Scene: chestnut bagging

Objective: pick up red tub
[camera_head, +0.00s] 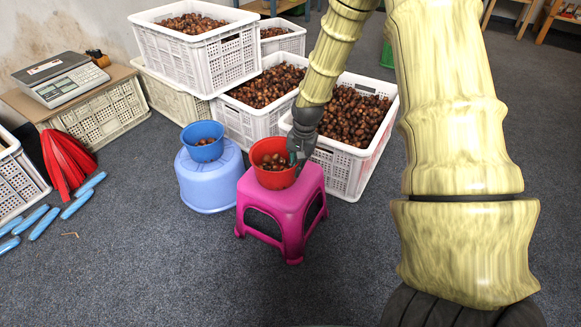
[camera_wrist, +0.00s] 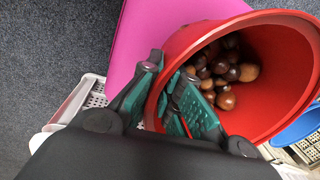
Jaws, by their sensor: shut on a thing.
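The red tub (camera_head: 268,176) sits on the pink stool (camera_head: 287,200) in the head view, with several chestnuts inside. In the wrist view the red tub (camera_wrist: 283,105) fills the right side, its open mouth and brown chestnuts showing. My gripper (camera_head: 297,158) is at the tub's right rim. In the wrist view my gripper (camera_wrist: 170,95) has one green-padded finger outside the tub wall and one inside, shut on the rim. I cannot tell whether the tub's base touches the stool.
A blue tub (camera_head: 202,150) with chestnuts stands on an upturned blue basin (camera_head: 210,185) to the left. White crates of chestnuts (camera_head: 340,165) stand close behind and right. A scale (camera_head: 60,80) is at the left. The floor in front is clear.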

